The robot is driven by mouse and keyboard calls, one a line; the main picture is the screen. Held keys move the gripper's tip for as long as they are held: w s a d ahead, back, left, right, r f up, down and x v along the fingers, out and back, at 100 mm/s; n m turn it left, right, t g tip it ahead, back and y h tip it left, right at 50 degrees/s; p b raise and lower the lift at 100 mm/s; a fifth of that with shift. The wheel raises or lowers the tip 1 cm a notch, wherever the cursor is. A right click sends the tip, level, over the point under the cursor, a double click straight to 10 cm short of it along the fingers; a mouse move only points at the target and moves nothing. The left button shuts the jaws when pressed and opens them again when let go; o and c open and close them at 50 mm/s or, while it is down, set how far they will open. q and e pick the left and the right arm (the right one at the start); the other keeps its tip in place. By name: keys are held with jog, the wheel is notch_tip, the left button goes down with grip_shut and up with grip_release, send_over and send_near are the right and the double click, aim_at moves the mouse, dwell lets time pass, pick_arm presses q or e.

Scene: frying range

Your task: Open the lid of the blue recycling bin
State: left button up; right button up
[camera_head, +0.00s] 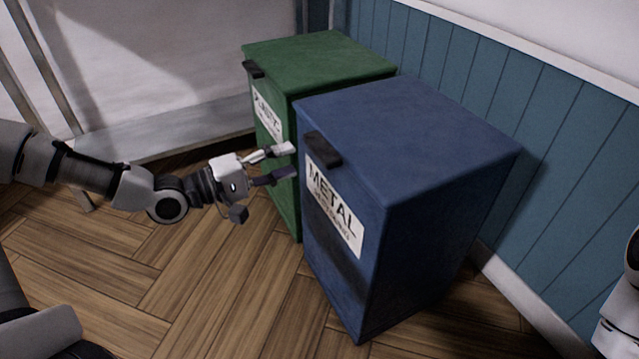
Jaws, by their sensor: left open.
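The blue bin (420,240) stands in the middle right with a white "METAL" label on its front. Its flat blue lid (410,125) is shut. A black handle (323,150) sits at the lid's front edge, above the label. My left gripper (288,161) is open and empty. It is in front of the bins, just left of the blue bin's front and about level with the handle, with its fingers pointing right. I cannot tell how far the fingertips are from the bin. At the right edge only a part of my right arm shows; its gripper is not visible.
A green bin (320,65) with a shut lid and a white label stands behind and left of the blue one. A blue panelled wall (540,130) runs behind both. A metal bench (165,137) stands at the back left. The wooden floor (190,290) in front is clear.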

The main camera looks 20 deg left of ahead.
aim_at(313, 154)
pick_arm(q)
jog(key=b+x, duration=0.4)
jog(key=x, duration=0.3)
jog(key=shift+f+b, duration=0.1)
jog(key=shift+b, duration=0.3)
jog(key=shift+w+d+r, duration=0.2)
jog(key=shift+w+d, duration=0.1)
grip_shut()
